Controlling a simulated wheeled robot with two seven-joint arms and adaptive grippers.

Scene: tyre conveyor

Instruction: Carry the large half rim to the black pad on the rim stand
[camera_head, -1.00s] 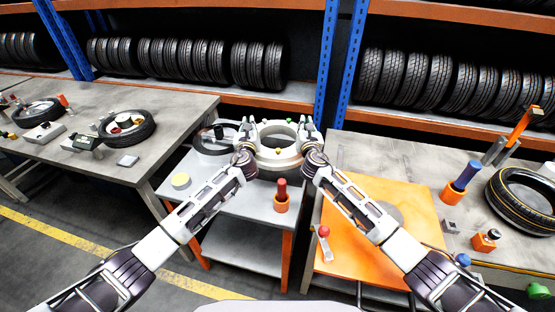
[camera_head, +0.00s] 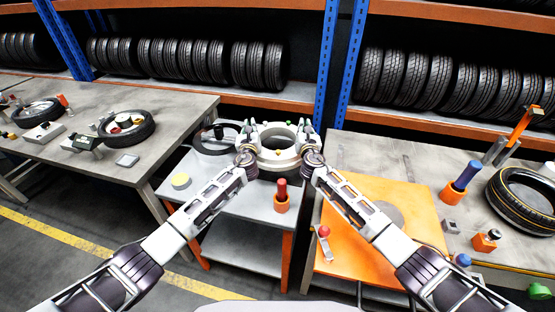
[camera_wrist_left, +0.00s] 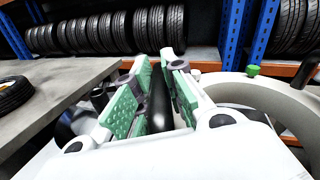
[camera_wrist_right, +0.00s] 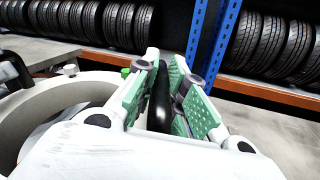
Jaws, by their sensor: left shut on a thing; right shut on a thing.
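The large half rim (camera_head: 281,164) is a pale, thick ring at the centre of the head view, level, between my two grippers. Its wall also shows at the right of the left wrist view (camera_wrist_left: 262,92) and the left of the right wrist view (camera_wrist_right: 42,106). My left gripper (camera_head: 248,130) is shut at its left side and my right gripper (camera_head: 306,128) at its right side. In each wrist view a black bar lies between the green finger pads. The rim is over the back of a grey stand (camera_head: 232,203). I cannot make out the black pad; the rim and grippers cover that area.
On the stand are a yellow disc (camera_head: 181,181), a red-handled tool in an orange holder (camera_head: 282,199) and a black ring (camera_head: 207,151). A bench with an orange plate (camera_head: 345,262) is close on the right, another bench (camera_head: 60,160) on the left. Tyre racks stand behind.

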